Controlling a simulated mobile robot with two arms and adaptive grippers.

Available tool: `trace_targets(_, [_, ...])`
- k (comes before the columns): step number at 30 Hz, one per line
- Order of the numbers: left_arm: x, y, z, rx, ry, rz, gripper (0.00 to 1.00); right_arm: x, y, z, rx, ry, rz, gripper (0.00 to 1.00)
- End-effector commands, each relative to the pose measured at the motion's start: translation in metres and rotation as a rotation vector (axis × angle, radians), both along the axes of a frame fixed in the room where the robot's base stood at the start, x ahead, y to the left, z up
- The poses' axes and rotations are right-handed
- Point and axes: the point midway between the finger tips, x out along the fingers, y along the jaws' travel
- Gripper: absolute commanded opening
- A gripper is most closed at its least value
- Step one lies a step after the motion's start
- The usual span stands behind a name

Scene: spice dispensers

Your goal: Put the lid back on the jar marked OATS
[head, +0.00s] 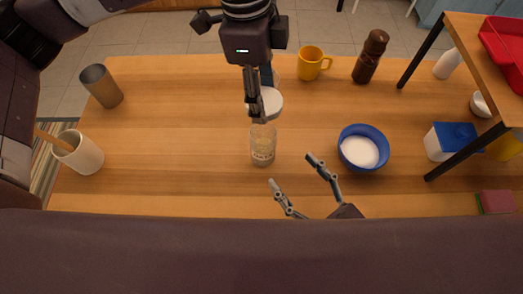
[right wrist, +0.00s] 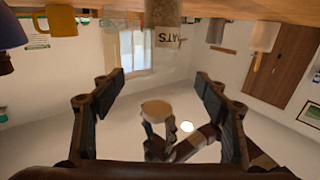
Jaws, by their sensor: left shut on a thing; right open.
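The jar (head: 263,150) is clear glass with pale contents and stands open on the table, in front of my left gripper. In the right wrist view, which is upside down, the jar (right wrist: 164,14) shows a label reading OATS. My left gripper (head: 257,112) is shut on a round lid (head: 271,103), white from above. The lid's tan underside (right wrist: 157,109) shows in the right wrist view, held above and apart from the jar's rim. My right gripper (head: 297,172) is open and empty at the table's front, to the right of the jar; its fingers (right wrist: 158,100) frame the wrist view.
A blue bowl of white stuff (head: 363,149) stands right of the jar. A yellow mug (head: 311,63) and brown mill (head: 370,57) stand behind. A metal cup (head: 102,87) and cream crock (head: 78,153) are left. A shelf (head: 480,45) overhangs the right.

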Motion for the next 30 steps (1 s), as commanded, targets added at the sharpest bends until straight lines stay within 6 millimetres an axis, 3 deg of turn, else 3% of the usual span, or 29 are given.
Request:
trace_targets(1, [0.000,0.000,-0.010,0.000,0.000,0.000,0.33,0.000,0.000,-0.010,0.000,0.000,0.000,0.68])
trace_targets(4, [0.000,0.000,-0.014,0.000,-0.001,0.000,0.33,0.000,0.000,-0.014,0.000,0.000,0.000,0.68])
trace_targets(19, [0.000,0.000,-0.014,0.000,0.000,0.000,0.33,0.003,0.002,-0.013,0.001,-0.002,-0.001,0.68])
trace_targets(23, [0.000,0.000,-0.014,0.000,0.000,0.000,0.33,0.014,0.010,-0.013,0.003,-0.004,-0.003,0.68])
trace_targets(30, [0.000,0.000,-0.014,0.000,0.000,0.000,0.33,0.051,0.037,-0.011,0.004,-0.006,-0.002,0.68])
